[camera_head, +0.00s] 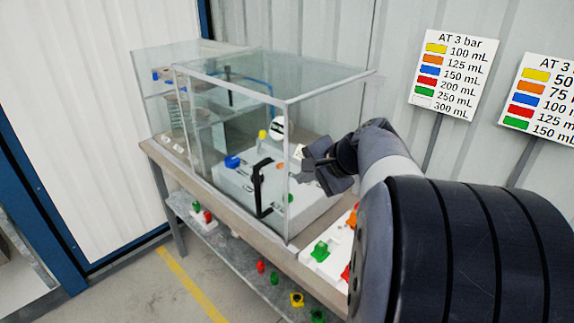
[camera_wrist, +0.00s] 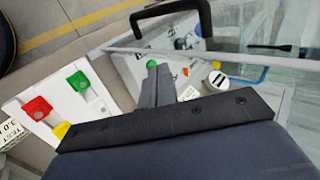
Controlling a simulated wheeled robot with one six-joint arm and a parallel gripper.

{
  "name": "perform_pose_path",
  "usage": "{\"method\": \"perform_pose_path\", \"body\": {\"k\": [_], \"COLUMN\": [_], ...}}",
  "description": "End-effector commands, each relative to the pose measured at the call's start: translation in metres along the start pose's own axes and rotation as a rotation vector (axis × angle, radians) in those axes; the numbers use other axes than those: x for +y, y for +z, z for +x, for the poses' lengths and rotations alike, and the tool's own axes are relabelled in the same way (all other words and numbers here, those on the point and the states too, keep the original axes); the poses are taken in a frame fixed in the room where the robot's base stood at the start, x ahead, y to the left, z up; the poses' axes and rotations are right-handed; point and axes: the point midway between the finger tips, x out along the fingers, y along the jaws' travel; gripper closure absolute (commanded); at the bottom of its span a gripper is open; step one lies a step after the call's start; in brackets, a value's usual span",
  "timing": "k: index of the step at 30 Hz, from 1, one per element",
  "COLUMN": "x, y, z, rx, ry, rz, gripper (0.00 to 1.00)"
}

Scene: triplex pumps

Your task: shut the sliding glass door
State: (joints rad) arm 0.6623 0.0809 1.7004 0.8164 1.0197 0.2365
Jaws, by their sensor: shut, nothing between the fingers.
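A clear glass case (camera_head: 330,84) stands on a bench. Its sliding glass door (camera_head: 225,150) is on the front side and carries a black bracket-shaped handle (camera_head: 262,188) near the right end. The handle also shows at the top of the wrist view (camera_wrist: 172,12). How far the door stands open I cannot tell through the clear glass. My gripper (camera_head: 308,164) is shut and empty, at the right end of the case, to the right of the handle and apart from it. In the wrist view its closed fingers (camera_wrist: 152,85) point up towards the glass edge and handle.
A white tray (camera_wrist: 70,105) with red and green parts lies beside the case on the bench (camera_head: 210,205). Coloured parts and a white unit (camera_head: 235,180) are inside. A lower shelf (camera_head: 225,240) holds loose parts. Signs (camera_head: 453,75) stand behind; the floor at left is clear.

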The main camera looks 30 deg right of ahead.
Motion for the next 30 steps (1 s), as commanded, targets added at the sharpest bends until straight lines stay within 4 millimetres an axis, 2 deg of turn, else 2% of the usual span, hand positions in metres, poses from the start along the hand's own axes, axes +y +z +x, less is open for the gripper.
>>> {"method": "perform_pose_path", "body": {"k": [6,22,26,30], "x": [-0.011,-0.017,-0.030,-0.055], "y": [0.000,0.000,0.001,0.001], "z": [0.011,0.018,0.031,0.057], "rx": [-0.002,-0.002,-0.004,-0.007], "ry": [0.001,0.001,0.001,0.001], "rz": [0.001,0.000,-0.001,-0.003], "gripper": [1.00,1.00,1.00,1.00]}}
